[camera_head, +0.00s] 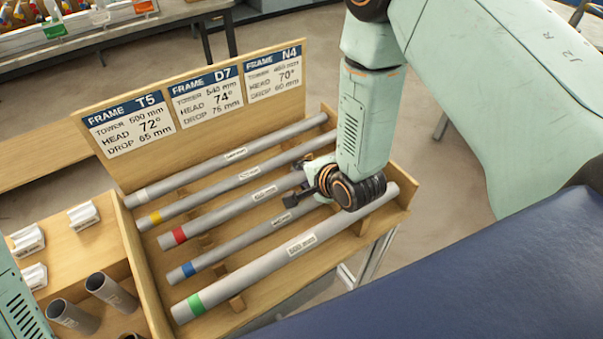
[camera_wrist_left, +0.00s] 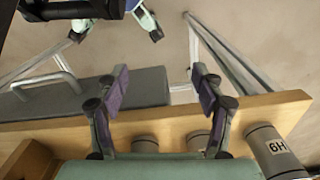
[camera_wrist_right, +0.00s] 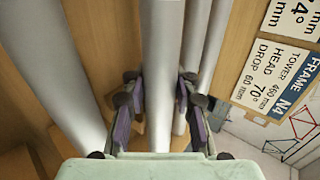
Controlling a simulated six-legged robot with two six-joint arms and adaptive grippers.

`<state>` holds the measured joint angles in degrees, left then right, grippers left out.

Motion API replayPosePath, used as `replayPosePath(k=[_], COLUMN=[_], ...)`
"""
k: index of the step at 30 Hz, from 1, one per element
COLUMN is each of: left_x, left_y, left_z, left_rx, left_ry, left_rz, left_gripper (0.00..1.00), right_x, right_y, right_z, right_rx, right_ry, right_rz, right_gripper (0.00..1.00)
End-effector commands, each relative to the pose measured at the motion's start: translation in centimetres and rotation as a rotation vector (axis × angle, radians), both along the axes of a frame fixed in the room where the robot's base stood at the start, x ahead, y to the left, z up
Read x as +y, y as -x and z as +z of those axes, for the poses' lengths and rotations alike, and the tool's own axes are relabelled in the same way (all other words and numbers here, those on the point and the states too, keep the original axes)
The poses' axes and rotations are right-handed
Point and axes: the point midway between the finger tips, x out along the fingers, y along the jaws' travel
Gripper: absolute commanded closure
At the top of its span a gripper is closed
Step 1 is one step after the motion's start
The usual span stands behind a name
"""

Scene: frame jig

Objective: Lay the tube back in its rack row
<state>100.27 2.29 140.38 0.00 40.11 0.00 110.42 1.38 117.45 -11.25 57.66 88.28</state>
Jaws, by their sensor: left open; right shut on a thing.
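Several grey tubes lie side by side in a wooden rack (camera_head: 132,255), with white, yellow, red, blue and green end bands. My right gripper (camera_head: 303,186) is low over the rack's right half, shut on a grey tube (camera_wrist_right: 162,60) among the middle rows. The wrist and fingers hide part of it, so I cannot tell for sure which band it has or whether it rests fully in its row. The green-banded tube (camera_head: 285,252) lies in front. My left gripper (camera_wrist_left: 160,88) is open and empty, above a wooden edge; in the head view only its arm shows, at lower left.
A placard board (camera_head: 190,100) stands along the rack's back. Left of the rack, a wooden stand (camera_head: 72,268) holds upright dark tubes (camera_head: 110,290) and white clips (camera_head: 83,215). A dark blue surface (camera_head: 450,285) fills the lower right. Neighbouring tubes lie close beside the right fingers.

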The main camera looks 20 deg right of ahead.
Motion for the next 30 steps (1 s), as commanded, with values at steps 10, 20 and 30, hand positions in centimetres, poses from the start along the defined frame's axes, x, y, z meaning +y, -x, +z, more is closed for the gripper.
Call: replayPosePath(k=[10, 20, 30], left_x=[0.00, 0.00, 0.00], left_y=[0.00, 0.00, 0.00], left_z=[-0.15, -0.16, -0.17], left_rx=[0.000, 0.000, 0.000], left_ry=[0.000, 0.000, 0.000], left_rz=[0.000, 0.000, 0.000], left_gripper=[0.32, 0.32, 0.32], right_x=[-0.01, -0.01, -0.01], right_y=[-0.07, 0.02, 0.24], right_z=[-0.17, -0.24, -0.45], right_rx=[-0.002, 0.000, 0.008], right_ry=[-0.001, 0.000, 0.001], right_rz=[-0.001, 0.000, -0.001], right_gripper=[0.70, 0.45, 0.45])
